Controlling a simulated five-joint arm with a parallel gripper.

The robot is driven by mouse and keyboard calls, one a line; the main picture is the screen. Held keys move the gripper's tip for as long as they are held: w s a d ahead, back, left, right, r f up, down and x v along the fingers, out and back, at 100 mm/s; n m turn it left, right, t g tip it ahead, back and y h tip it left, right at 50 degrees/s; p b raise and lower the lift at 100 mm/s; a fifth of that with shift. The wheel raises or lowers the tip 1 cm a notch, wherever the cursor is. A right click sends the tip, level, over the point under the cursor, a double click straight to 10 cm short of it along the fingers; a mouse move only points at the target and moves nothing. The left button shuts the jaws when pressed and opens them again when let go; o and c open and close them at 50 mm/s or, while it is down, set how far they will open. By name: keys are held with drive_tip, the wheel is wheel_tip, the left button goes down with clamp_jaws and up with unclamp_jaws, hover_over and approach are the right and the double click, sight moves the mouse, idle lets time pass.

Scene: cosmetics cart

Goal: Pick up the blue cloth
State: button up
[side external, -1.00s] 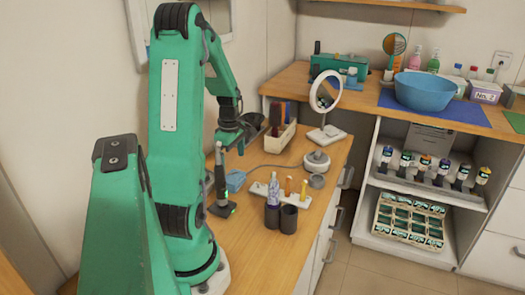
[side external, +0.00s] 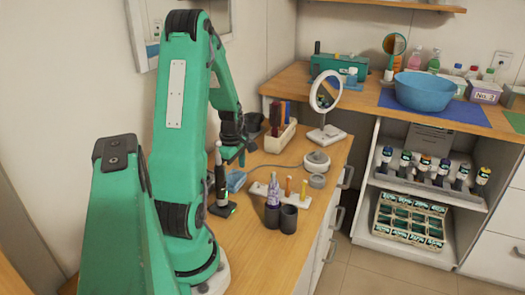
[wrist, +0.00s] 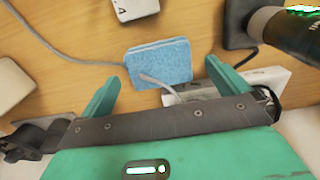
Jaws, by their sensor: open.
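The blue cloth (wrist: 160,65) lies folded flat on the wooden counter in the wrist view. A grey cable passes close along its lower left side. In the side external view the blue cloth (side external: 235,181) is partly hidden behind the upright dark device. My gripper (wrist: 158,85) is open in the wrist view, with one green finger to the lower left of the cloth and one to the lower right. The cloth lies ahead of and between the fingertips, and nothing is held. In the side external view my gripper (side external: 235,155) points down above the cloth.
A dark upright device (side external: 220,180) stands close beside the cloth. A white holder (side external: 280,190) with bottles, dark cups (side external: 288,218), a round mirror (side external: 325,92) and a box of upright items (side external: 280,135) share the counter. Bare wood is free at the front.

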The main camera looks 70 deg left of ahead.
sight(233, 177)
drive_tip(key=shift+f, duration=1.6)
drive_tip(key=c, duration=1)
drive_tip(key=shift+r, duration=0.15)
drive_tip(key=shift+r, duration=0.7)
drive_tip(key=r, duration=0.3)
drive_tip(key=shift+w+d, duration=0.25)
drive_tip(key=shift+d, duration=0.1)
drive_tip(key=w+d+r, duration=0.5)
drive_tip(key=d+r, duration=0.1)
drive_tip(key=d, duration=0.3)
drive_tip(key=shift+d+r, duration=0.2)
drive_tip(key=shift+d, duration=0.15)
drive_tip(key=shift+o, duration=0.5)
